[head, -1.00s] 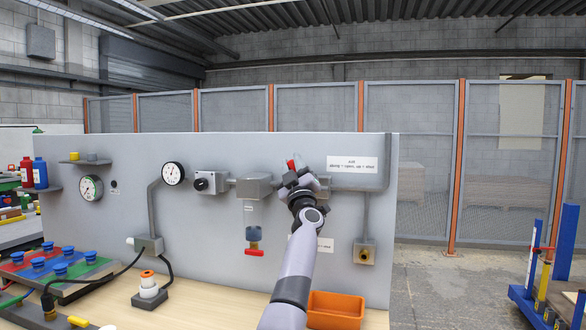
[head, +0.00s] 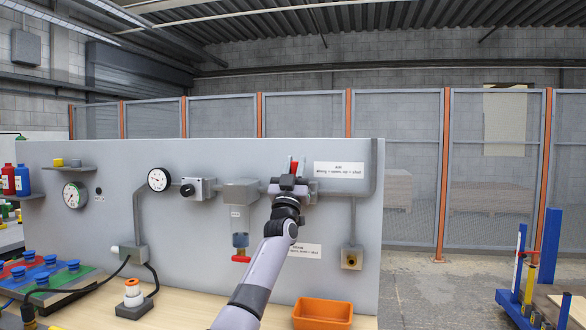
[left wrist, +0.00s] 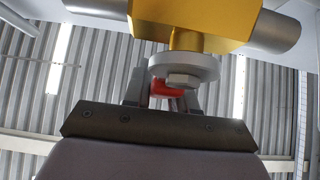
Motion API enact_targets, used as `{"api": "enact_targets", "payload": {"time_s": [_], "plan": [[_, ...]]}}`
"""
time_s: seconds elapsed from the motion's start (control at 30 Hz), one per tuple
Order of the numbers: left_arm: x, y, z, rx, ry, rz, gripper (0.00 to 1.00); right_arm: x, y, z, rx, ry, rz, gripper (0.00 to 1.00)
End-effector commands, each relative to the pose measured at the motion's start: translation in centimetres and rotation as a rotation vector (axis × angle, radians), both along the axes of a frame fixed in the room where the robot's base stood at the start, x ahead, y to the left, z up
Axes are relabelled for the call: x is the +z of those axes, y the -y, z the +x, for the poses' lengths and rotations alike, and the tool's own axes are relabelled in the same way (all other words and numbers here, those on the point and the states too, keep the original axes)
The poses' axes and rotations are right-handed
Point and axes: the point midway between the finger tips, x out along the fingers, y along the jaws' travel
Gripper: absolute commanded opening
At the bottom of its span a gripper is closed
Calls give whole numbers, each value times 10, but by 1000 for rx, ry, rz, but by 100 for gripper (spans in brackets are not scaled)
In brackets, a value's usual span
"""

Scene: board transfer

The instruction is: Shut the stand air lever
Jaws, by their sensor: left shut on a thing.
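My right gripper is not in view.
A grey filter box (head: 240,193) is on the pipe just left of the gripper, with a red-handled drain (head: 241,258) below. A gauge (head: 158,180) is further left. An orange bin (head: 322,313) stands on the bench below my arm.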

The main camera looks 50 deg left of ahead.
Motion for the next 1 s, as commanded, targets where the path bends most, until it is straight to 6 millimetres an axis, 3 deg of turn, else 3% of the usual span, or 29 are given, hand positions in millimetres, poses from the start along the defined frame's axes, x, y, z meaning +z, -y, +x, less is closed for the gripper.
{"api": "enact_targets", "payload": {"time_s": [0.37, 0.4, 0.47, 1.0], "plan": [[5, 0, -2, 8, 1, 13, 0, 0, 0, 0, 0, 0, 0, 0], [5, 0, -2, 8, 1, 13, 29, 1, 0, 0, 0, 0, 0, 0], [5, 0, -2, 8, 1, 13, 47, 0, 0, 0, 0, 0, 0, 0], [-12, 8, -7, 1, -4, 9, 47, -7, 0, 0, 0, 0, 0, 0]]}}
